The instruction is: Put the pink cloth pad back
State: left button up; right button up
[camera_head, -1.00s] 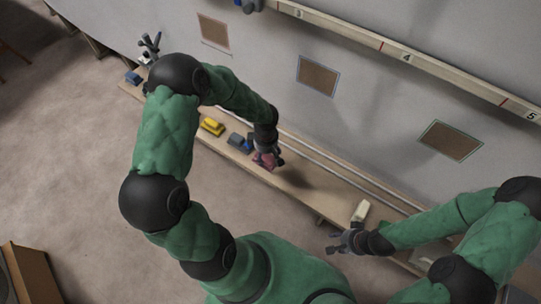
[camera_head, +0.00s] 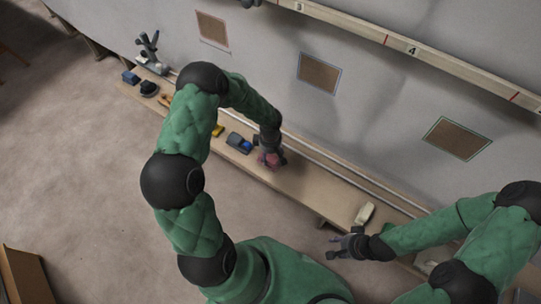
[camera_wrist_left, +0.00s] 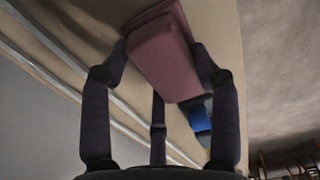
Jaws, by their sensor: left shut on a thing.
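The pink cloth pad (camera_wrist_left: 160,58) is between the fingers of my left gripper (camera_wrist_left: 162,62) in the left wrist view. In the head view the pad (camera_head: 268,160) shows just below my left gripper (camera_head: 270,155), over the long wooden shelf (camera_head: 300,188). My left gripper is shut on it. I cannot tell whether the pad touches the shelf. My right gripper (camera_head: 338,246) is at the lower right in front of the shelf edge, with its fingers apart and nothing seen between them.
A blue and grey object (camera_head: 239,142) stands on the shelf just left of the pad. A pale block (camera_head: 364,214) lies near my right gripper. A black item (camera_head: 149,88) and a blue block (camera_head: 130,77) are at the far left. Shelf between pad and pale block is clear.

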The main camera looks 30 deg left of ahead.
pick_arm(q)
jog(key=shift+f, duration=0.1)
jog(key=o, duration=1.3)
